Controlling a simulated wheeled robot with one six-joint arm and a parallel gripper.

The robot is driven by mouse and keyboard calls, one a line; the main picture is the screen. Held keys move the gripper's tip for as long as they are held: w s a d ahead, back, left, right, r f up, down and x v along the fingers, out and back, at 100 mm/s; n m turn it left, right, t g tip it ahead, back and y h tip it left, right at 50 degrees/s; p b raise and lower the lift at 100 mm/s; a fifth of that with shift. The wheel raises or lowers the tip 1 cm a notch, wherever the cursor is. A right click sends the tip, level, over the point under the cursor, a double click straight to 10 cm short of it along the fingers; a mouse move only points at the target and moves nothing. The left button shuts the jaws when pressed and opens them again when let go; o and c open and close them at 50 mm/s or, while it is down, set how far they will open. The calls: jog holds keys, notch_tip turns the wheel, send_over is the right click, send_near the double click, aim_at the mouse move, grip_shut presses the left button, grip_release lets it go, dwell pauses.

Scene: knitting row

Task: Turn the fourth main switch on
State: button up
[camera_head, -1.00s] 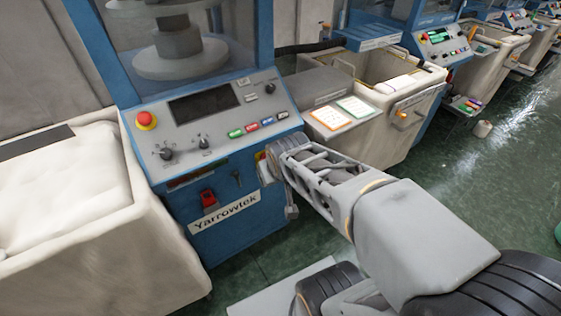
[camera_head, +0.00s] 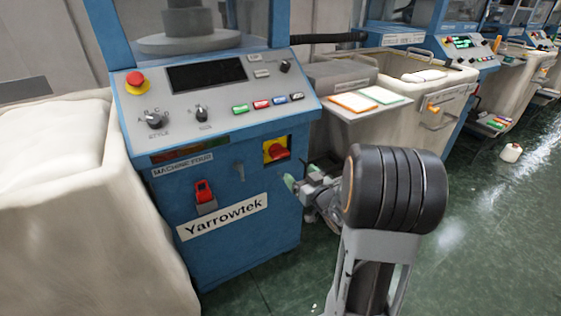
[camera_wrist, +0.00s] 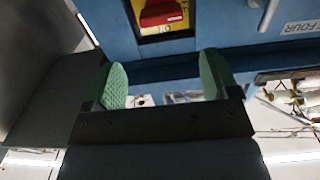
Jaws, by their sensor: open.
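The main switch, a red rotary knob (camera_head: 277,150) on a yellow plate, is on the blue front of the Yarrowtek machine (camera_head: 240,262). The machine's label (camera_head: 183,165) seems to read "MACHINE FOUR", and "FOUR" shows in the wrist view (camera_wrist: 300,27). My gripper (camera_head: 291,184) is just below and to the right of the switch, apart from it. In the wrist view my gripper (camera_wrist: 163,80) has its two green fingers spread with nothing between them. The red knob (camera_wrist: 160,14) is beyond the fingertips at the top edge, partly cut off. I cannot tell its setting surely.
A red switch in a grey holder (camera_head: 204,194) sits lower left on the same panel. Above are an emergency button (camera_head: 135,80), knobs and coloured buttons. A cream bin (camera_head: 95,240) stands left, another bin (camera_head: 455,88) right.

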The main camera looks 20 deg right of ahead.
aim_at(282, 156)
jog(key=w, duration=0.4)
jog(key=w+a+b, duration=0.1)
jog(key=w, duration=0.7)
jog(key=shift+w+a+b, duration=0.25)
jog(key=shift+b, duration=0.1)
jog(key=c, duration=0.6)
jog(key=shift+c, duration=0.2)
